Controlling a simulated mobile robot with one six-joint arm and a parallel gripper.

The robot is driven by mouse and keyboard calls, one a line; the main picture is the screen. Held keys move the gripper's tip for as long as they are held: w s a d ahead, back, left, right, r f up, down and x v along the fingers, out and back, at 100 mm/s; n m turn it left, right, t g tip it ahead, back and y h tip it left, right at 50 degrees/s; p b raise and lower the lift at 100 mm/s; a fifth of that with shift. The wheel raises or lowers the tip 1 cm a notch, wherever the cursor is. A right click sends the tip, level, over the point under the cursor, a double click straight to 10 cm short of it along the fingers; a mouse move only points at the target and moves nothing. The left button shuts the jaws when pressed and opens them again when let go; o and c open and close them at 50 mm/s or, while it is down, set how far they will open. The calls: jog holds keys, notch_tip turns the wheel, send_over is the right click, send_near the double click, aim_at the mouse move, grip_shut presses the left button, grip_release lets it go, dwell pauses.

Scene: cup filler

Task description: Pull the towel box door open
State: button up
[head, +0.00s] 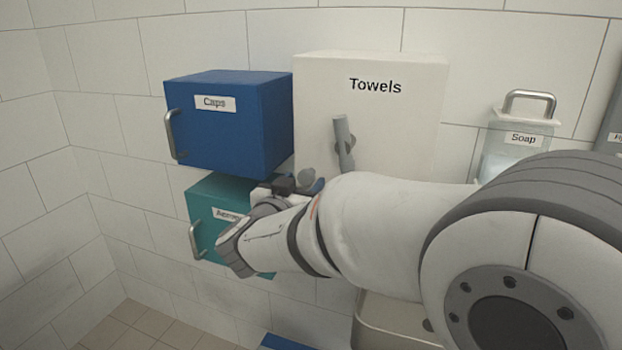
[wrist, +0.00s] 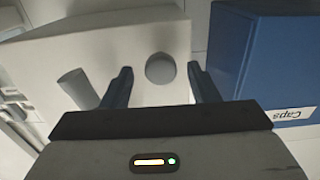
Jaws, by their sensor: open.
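The white towel box (head: 375,120), labelled "Towels", is fixed to the tiled wall in the middle of the head view. Its front carries a tilted grey bar handle (head: 342,145) and, lower left, a short round grey knob (head: 305,177). The wrist view shows the towel box (wrist: 120,45) with the bar handle (wrist: 77,88) and the round knob (wrist: 160,70). My gripper (wrist: 160,67) is open, its dark blue fingers on either side of the knob in the picture. I cannot tell whether they touch it. In the head view my forearm hides the box's lower part.
A blue "Caps" box (head: 215,130) with a metal handle is left of the towel box, close to my gripper. A teal box (head: 205,205) hangs below it, partly behind my wrist. A soap dispenser (head: 520,145) is at the right. The left wall is bare.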

jog(key=shift+x, duration=1.35)
jog(key=shift+c, duration=0.5)
grip_shut()
jog(key=shift+s+f, duration=0.1)
